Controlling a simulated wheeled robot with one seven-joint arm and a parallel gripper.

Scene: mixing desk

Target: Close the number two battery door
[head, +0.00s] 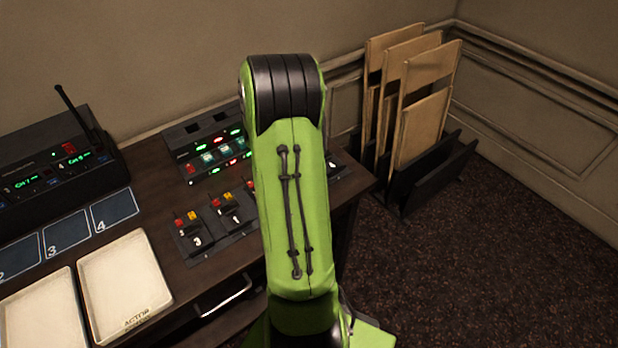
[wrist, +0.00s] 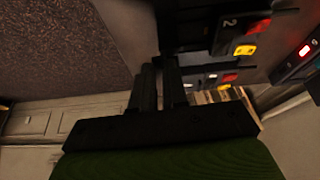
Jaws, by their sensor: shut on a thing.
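In the wrist view the number two unit (wrist: 229,27) is at the top, with a white 2 and red and yellow blocks beside it. My gripper (wrist: 168,62) reaches up to it, its black fingers shut on a dark part at the unit's side, which appears to be the number two battery door (wrist: 183,24). The fingertips and the door's edge merge in shadow, so I cannot tell how far open the door is. In the head view my green arm hides the gripper and the number two unit.
Other numbered units (head: 197,238) stand on the dark desk (head: 160,215) left of my arm. A lit console (head: 212,150) is behind them. A radio unit (head: 55,165) and pale trays (head: 125,285) are at left. Wooden folding chairs (head: 425,110) stand in a black rack at right.

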